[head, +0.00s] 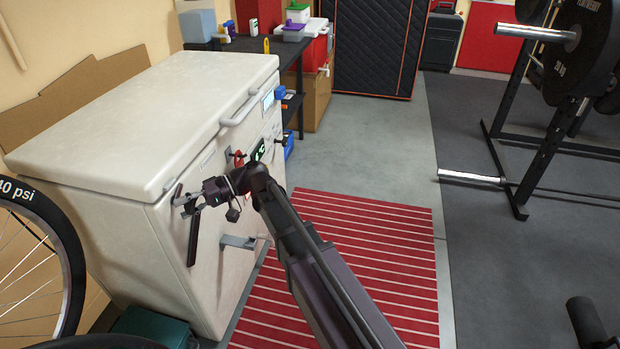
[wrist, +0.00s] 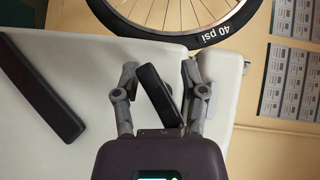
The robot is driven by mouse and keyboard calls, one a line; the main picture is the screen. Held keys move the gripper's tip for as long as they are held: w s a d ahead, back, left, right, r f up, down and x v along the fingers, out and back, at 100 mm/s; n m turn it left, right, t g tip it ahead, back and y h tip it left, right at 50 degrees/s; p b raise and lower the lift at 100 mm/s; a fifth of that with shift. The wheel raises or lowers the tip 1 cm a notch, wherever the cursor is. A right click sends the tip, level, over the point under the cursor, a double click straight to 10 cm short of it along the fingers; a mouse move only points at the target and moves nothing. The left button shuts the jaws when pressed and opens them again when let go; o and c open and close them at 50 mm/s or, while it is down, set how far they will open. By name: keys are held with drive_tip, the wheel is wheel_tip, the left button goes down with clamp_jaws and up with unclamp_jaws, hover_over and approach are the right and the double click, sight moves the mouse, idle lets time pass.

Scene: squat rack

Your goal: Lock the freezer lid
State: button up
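The white chest freezer (head: 140,240) stands at the left with its lid (head: 150,110) down on the body. A short dark latch piece (head: 177,194) is on the front near the lid seam; it also shows tilted in the wrist view (wrist: 158,93). A longer dark bar (head: 193,240) is just below it, and at the left in the wrist view (wrist: 40,85). My gripper (wrist: 159,72) is open, with one finger on each side of the short piece. I cannot tell whether either finger touches it. Its fingertips in the head view (head: 184,204) are close to the freezer front.
A bicycle wheel (head: 70,250) stands close by the freezer's left end. A grey bracket (head: 238,242) sticks out low on the front, and a red tag (head: 238,158) hangs near the panel. A red striped mat (head: 400,250) covers the floor. A squat rack (head: 515,150) stands right.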

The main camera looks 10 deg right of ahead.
drive_tip(key=shift+f+m+g+y+b, duration=0.1)
drive_tip(key=shift+m+g+y+b, duration=0.3)
drive_tip(key=shift+m+y+b, duration=0.45)
drive_tip(key=r+v, duration=0.1)
drive_tip(key=v, duration=1.3)
drive_tip(key=s+d+r+m+t+h+p, duration=0.2)
drive_tip(key=d+h+p, duration=0.4)
drive_tip(key=p, duration=0.7)
drive_tip(key=s+d+r+m+t+h+p, duration=0.1)
drive_tip(key=s+d+r+t+h+p, duration=0.3)
drive_tip(key=d+r+h+p, duration=0.3)
drive_tip(key=s+d+p, duration=0.1)
drive_tip(key=d+p, duration=0.3)
drive_tip(key=p, duration=0.2)
drive_tip(key=shift+s+m+p, duration=0.25)
drive_tip(key=shift+m+p, duration=0.1)
drive_tip(key=shift+p, duration=0.05)
drive_tip(key=shift+d, duration=0.15)
drive_tip(key=s+d+f+t+h, duration=0.1)
drive_tip(key=s+d+h, duration=0.1)
drive_tip(key=d+h, duration=0.2)
drive_tip(key=d, duration=0.3)
drive_tip(key=shift+s+d, duration=0.2)
drive_tip(key=shift+s, duration=0.1)
